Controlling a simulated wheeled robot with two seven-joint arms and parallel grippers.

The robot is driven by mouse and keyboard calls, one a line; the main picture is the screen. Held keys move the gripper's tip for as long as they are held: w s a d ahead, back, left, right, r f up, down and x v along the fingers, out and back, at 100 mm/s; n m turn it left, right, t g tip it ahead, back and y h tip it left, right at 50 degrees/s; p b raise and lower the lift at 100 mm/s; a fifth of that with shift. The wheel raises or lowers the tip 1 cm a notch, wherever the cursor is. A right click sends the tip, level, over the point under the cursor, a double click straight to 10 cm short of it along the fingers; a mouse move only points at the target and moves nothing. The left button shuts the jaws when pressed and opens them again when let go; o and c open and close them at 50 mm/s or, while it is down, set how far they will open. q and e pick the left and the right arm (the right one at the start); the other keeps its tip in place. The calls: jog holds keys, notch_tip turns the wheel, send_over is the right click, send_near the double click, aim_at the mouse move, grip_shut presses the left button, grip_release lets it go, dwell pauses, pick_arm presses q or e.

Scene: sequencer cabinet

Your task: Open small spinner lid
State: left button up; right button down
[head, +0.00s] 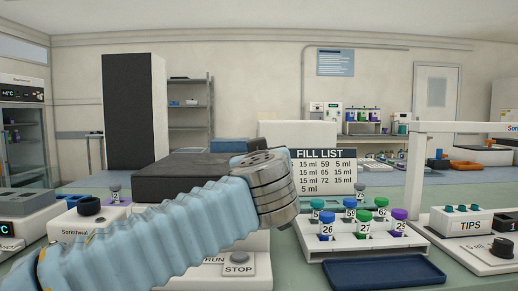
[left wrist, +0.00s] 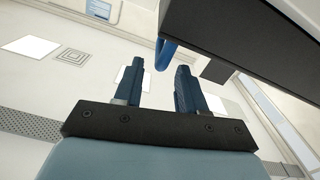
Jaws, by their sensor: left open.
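The small spinner has a pale body with a STOP button (head: 238,264) on its front, mostly hidden behind my left arm. A dark slab (head: 180,165), which looks like its lid, lies behind the arm. In the left wrist view a dark box-like part (left wrist: 245,50), probably the lid, fills the upper right, with a blue handle (left wrist: 167,52) on its edge. My left gripper (left wrist: 167,64) is open, its two blue fingers pointing toward the handle. The handle is near the gap between the fingertips; I cannot tell whether they touch. In the head view these fingers are not clearly visible. My right gripper is not in view.
A white rack (head: 372,245) with several capped tubes and a blue tray (head: 384,271) stand right of the arm. A FILL LIST sign (head: 325,172) stands behind the rack. A TIPS box (head: 462,222) is at the right. A dark cabinet (head: 135,112) stands farther back.

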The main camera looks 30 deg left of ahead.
pick_arm(q)
jog(key=p+x, duration=0.1)
jog(key=x, duration=0.5)
jog(key=shift+s, duration=0.1)
grip_shut()
